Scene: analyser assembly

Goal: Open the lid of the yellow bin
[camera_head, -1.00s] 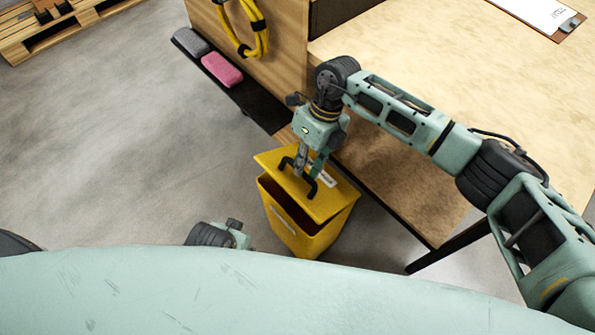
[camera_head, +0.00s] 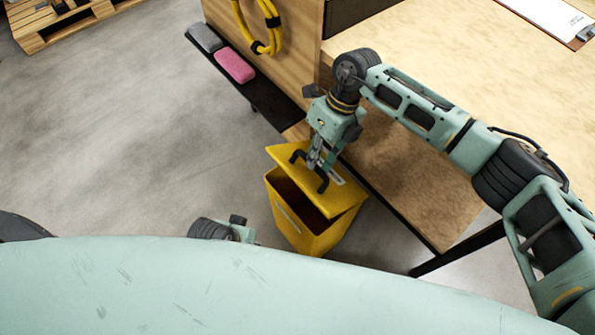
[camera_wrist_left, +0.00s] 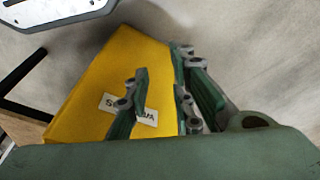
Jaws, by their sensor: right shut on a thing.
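The yellow bin (camera_head: 292,227) stands on the floor beside the wooden bench. Its yellow lid (camera_head: 346,196) is raised at an angle, and the dark inside shows through the gap at the left and front. My right gripper (camera_head: 314,164) is shut on the black handle (camera_head: 323,184) on top of the lid. My left gripper is mostly hidden behind my body in the head view; only part of its wrist shows. In the left wrist view my left gripper (camera_wrist_left: 160,100) is open and empty, in front of the bin's yellow side (camera_wrist_left: 95,90) with a white label (camera_wrist_left: 128,109).
The wooden bench (camera_head: 420,150) stands close on the bin's right, with a clipboard (camera_head: 548,15) on top. A yellow hose coil (camera_head: 262,40) hangs on its side panel. A pink block (camera_head: 235,66) and a grey block lie on a low dark shelf.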

